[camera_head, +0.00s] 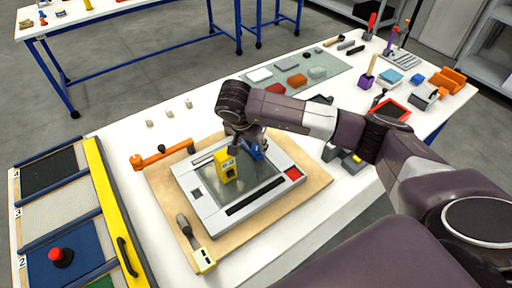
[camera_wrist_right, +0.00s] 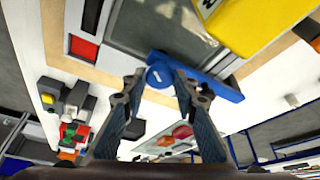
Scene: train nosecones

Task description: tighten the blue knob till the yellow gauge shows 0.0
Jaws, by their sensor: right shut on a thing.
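The yellow gauge (camera_head: 226,166) stands on the grey framed plate (camera_head: 262,204); its small display is too small to read. A corner of it also shows at the top of the right wrist view (camera_wrist_right: 245,22). The blue knob (camera_head: 256,153) sits just behind and right of the gauge, partly hidden by my right gripper (camera_head: 246,140). In the right wrist view the knob's round blue end (camera_wrist_right: 159,75) lies between the fingertips of my right gripper (camera_wrist_right: 158,82), and a blue bar runs off to the right. My right gripper is shut on the knob. My left gripper is not in view.
A wooden board (camera_head: 318,178) lies under the plate. A yellow-edged rack (camera_head: 112,215) borders the left. Several small parts fill the table's far right.

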